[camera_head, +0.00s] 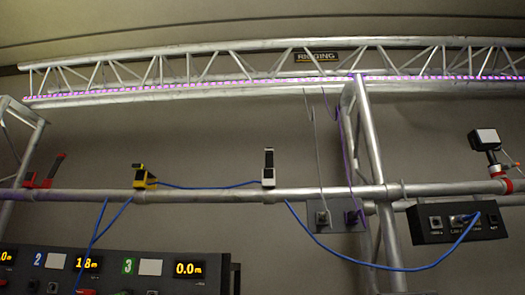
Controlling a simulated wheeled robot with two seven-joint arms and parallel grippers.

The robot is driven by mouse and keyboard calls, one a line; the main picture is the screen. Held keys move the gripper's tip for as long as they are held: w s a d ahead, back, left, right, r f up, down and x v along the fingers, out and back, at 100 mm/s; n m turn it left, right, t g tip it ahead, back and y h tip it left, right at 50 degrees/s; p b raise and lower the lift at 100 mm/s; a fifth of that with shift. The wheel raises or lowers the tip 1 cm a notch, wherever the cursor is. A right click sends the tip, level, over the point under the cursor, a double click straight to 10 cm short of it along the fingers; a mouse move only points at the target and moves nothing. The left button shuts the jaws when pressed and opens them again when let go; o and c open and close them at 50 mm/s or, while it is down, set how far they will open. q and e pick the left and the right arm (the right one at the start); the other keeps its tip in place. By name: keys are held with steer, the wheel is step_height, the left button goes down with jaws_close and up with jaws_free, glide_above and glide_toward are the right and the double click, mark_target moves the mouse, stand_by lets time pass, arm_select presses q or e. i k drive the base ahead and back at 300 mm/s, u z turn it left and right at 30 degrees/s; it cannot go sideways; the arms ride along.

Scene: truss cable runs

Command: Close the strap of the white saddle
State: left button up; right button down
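The white saddle (268,182) sits on the horizontal silver pipe (220,194), near the middle of the view. Its strap (269,159) stands upright above the base and looks open; the black part shows beside the white. A blue cable (205,187) runs along the pipe from the yellow saddle (142,180) to the white saddle. Right of the white saddle the cable hangs in a loop to a black box (430,224). Whether the cable lies fully inside the white saddle is too small to tell. Neither gripper is in view.
A red saddle (40,182) with a raised arm is at the left on the pipe. A display panel (150,268) stands lower left. A lit truss (250,95) crosses above.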

mark_target(269, 152)
steer(key=k, duration=0.9)
steer(key=u, duration=1.1)
steer(key=i, duration=1.05)
steer(key=u, duration=0.35)
steer(key=i, duration=1.1)
steer(key=z, duration=0.75)
